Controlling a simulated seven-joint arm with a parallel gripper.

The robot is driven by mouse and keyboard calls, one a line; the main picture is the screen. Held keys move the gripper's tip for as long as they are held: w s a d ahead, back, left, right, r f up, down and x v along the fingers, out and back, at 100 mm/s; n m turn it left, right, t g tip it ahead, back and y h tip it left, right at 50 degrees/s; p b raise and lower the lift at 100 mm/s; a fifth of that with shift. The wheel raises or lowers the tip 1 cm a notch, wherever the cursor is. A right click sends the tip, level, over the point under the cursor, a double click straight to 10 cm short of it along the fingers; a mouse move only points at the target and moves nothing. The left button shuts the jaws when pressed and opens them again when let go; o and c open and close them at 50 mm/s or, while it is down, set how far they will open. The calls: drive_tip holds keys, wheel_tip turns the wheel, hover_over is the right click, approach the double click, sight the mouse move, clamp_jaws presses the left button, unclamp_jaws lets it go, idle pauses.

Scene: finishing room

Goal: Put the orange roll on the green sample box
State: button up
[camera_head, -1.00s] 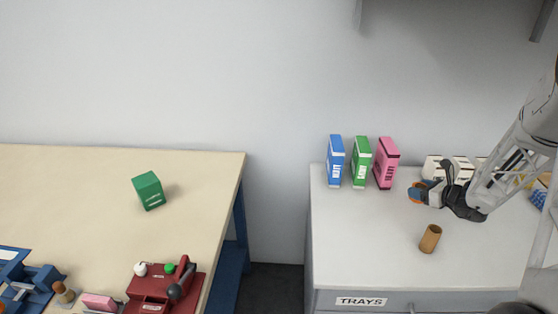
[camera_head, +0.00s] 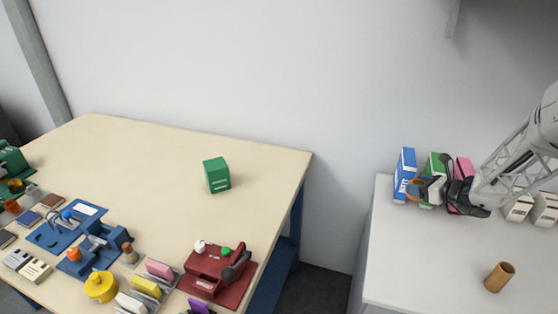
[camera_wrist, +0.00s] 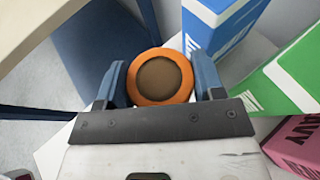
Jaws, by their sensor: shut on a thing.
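The orange roll (camera_wrist: 160,76) is held between the two blue fingers of my gripper (camera_wrist: 162,85) in the wrist view, its round brown end facing the camera. In the head view my gripper (camera_head: 416,187) is at the right, in front of the blue and green upright boxes, with the orange roll (camera_head: 413,183) at its tip. The green sample box (camera_head: 217,176) is a small green block on the beige table (camera_head: 130,150), well to the left of my gripper. Its top looks bare.
A blue box (camera_head: 404,172), a green box (camera_head: 438,162) and a pink box (camera_head: 464,168) stand on the white cabinet (camera_head: 420,270). A brown cup (camera_head: 499,277) is nearer. A red device (camera_head: 212,272) and several small items fill the table's front. A gap separates table and cabinet.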

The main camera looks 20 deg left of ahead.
drive_tip(key=s+a+r+n+g+y, duration=0.15)
drive_tip(key=s+a, duration=0.25)
drive_tip(key=a, duration=1)
drive_tip(key=s+a+r+n+g, duration=0.3)
drive_tip(key=a, duration=1.2)
drive_tip(key=s+a+r+n+g+y, duration=0.1)
drive_tip(key=s+a+r+n+g, duration=0.2)
drive_tip(key=a, duration=1.1)
drive_tip(key=s+a+r+n+g, duration=0.1)
drive_tip(key=s+a+g, duration=0.1)
drive_tip(key=s+a, duration=0.9)
drive_tip(key=a, duration=0.2)
drive_tip(key=shift+s+a+r+g, duration=0.15)
drive_tip(key=shift+a+g, duration=0.15)
drive_tip(key=shift+g, duration=0.05)
drive_tip(key=shift+n+h, duration=0.25)
hover_over(215, 164)
drive_tip(key=shift+f, duration=0.75)
drive_tip(key=shift+f, duration=0.1)
drive_tip(key=shift+f, duration=1.7)
drive_tip(key=shift+f, duration=0.1)
